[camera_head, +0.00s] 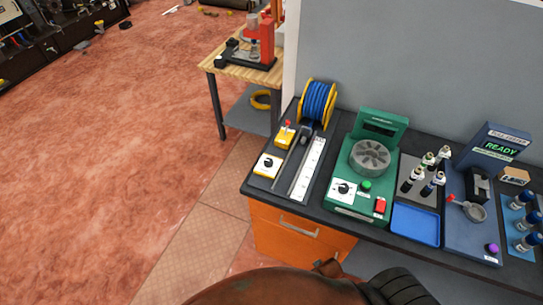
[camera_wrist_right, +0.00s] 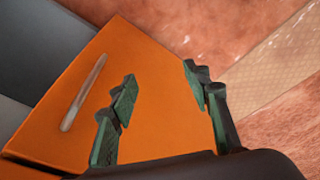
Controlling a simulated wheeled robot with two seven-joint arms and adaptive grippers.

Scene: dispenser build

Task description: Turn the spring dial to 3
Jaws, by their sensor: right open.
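Two dials show in the head view. One is a black knob on a white plate (camera_head: 268,165) at the left front of the bench. The other is a black knob on a white plate (camera_head: 343,189) on the front of the green machine (camera_head: 361,213). Their markings are too small to read, and I cannot tell which is the spring dial. My right gripper (camera_wrist_right: 160,80) is open and empty in the right wrist view, in front of the orange drawer cabinet (camera_wrist_right: 150,120). No dial shows in that view. My left gripper is not in view.
The dark bench top (camera_head: 257,184) holds a blue spool (camera_head: 318,104), a ruler strip (camera_head: 307,168), a blue tray (camera_head: 415,225) and several small bottles. The orange cabinet (camera_head: 290,228) with a handle is below. A wooden table (camera_head: 240,70) stands behind. Open floor lies left.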

